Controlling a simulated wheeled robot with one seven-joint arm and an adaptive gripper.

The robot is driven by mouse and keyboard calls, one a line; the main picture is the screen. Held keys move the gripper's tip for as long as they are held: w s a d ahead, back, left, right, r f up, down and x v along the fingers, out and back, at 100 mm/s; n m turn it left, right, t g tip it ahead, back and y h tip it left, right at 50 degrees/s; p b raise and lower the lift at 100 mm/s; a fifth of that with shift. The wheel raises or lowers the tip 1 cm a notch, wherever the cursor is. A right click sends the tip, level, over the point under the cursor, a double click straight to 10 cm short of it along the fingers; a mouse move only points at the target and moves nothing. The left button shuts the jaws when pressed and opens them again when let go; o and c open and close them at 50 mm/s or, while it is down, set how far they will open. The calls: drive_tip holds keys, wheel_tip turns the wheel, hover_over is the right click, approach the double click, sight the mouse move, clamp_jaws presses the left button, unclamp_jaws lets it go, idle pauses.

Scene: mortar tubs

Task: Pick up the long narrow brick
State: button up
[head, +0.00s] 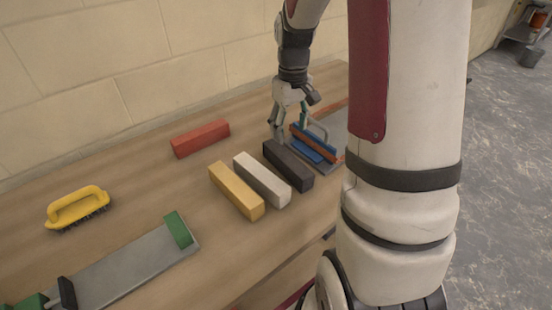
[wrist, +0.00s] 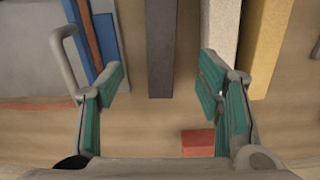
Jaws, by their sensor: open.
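Several long bricks lie on the wooden table. A dark grey brick (head: 288,166), a white brick (head: 262,179) and a yellow brick (head: 236,191) lie side by side, and a red brick (head: 200,138) lies apart behind them. They look alike in form, so I cannot tell which one is meant by shape alone. My gripper (head: 289,128) is open and empty at the far end of the dark grey brick. In the wrist view the dark grey brick (wrist: 160,45) shows between and beyond my spread green-padded fingers (wrist: 162,82). The white brick (wrist: 218,30) is beyond the right finger.
A yellow-handled brush (head: 78,206) and a grey tray with green ends (head: 130,266) lie at the left. Bare table lies between brush and bricks.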

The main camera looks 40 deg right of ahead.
sight(287, 157)
wheel_tip(287, 157, down, 8)
drive_tip(key=shift+f+b, duration=0.15)
drive_tip(key=shift+b, duration=0.15)
drive_tip(key=shift+w+f, duration=0.15)
drive_tip(key=shift+f, duration=1.2)
drive_tip(key=shift+w+f, duration=0.15)
drive_tip(key=shift+f, duration=1.15)
drive_tip(key=shift+r, duration=0.1)
clamp_jaws()
